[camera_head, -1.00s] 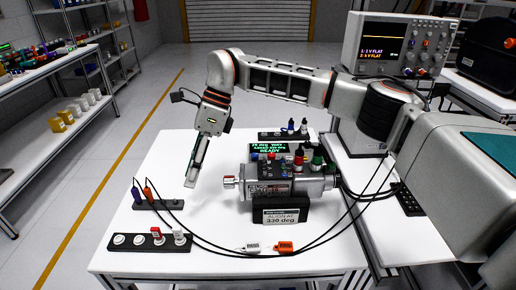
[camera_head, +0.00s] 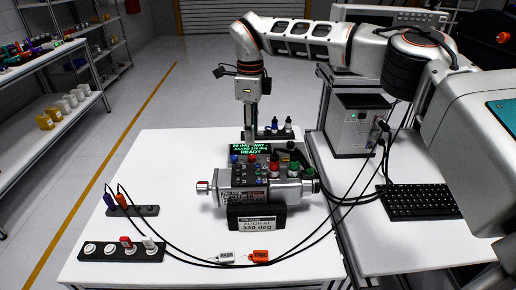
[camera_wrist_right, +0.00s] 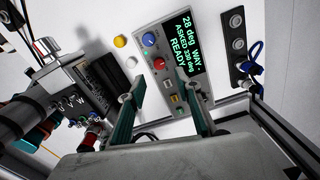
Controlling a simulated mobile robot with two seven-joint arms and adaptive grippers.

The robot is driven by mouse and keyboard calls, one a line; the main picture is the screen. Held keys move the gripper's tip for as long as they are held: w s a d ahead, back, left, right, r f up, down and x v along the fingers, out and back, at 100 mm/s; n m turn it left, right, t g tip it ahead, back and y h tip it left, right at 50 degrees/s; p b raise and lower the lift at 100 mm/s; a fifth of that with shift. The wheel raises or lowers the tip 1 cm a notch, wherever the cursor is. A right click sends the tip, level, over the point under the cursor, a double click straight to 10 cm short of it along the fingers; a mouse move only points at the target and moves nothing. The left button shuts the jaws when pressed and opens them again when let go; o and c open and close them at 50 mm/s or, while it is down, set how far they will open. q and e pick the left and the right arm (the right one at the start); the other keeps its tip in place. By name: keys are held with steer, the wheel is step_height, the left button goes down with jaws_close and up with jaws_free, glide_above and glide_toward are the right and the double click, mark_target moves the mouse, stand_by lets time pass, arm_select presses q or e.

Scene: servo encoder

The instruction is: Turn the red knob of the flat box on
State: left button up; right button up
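The flat box is grey, with a lit green-text display (camera_wrist_right: 181,57); its display also shows in the head view (camera_head: 250,149). In the right wrist view its red knob (camera_wrist_right: 159,64) sits beside a blue knob (camera_wrist_right: 149,39). The red knob is small in the head view (camera_head: 252,158). My right gripper (camera_wrist_right: 161,80) is open and empty, pointing down over the box, with the red knob just beyond the gap between its fingertips. In the head view the right gripper (camera_head: 249,139) is above the box behind the motor unit. My left gripper is not in view.
The motor unit (camera_head: 236,179) with coloured plugs and an "ALIGN AT 330 deg" sign (camera_head: 262,222) stands in front of the box.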

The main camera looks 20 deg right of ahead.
mark_target(252, 156)
steer(key=shift+f, duration=0.3)
steer(key=shift+a+f, duration=0.1)
steer(key=shift+f, duration=3.5)
jaws_close()
